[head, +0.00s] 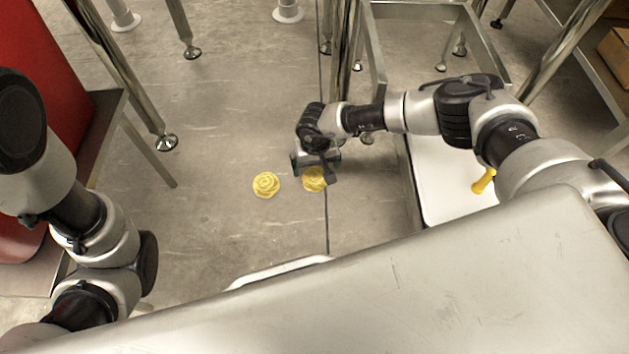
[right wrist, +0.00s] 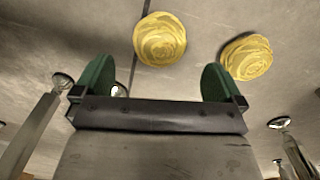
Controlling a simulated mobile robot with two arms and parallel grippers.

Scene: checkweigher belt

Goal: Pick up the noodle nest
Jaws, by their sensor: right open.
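Two yellow, round, coiled noodle nests lie on the grey floor. In the head view one nest (head: 266,185) lies in the open, and the other nest (head: 314,180) is just right of it, partly hidden by my right gripper (head: 318,163). In the right wrist view the nearer nest (right wrist: 160,38) shows ahead of the gap between the two green fingers of my right gripper (right wrist: 157,80). The other nest (right wrist: 246,57) is to the right, beyond the right finger. The right gripper is open and empty. My left arm is at the left, its gripper out of view.
A white tray-like surface (head: 450,190) with a yellow object (head: 484,181) is partly behind my right arm. Metal table legs (head: 345,75) stand behind the gripper. A red panel (head: 50,110) is at the left. The floor left of the nests is clear.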

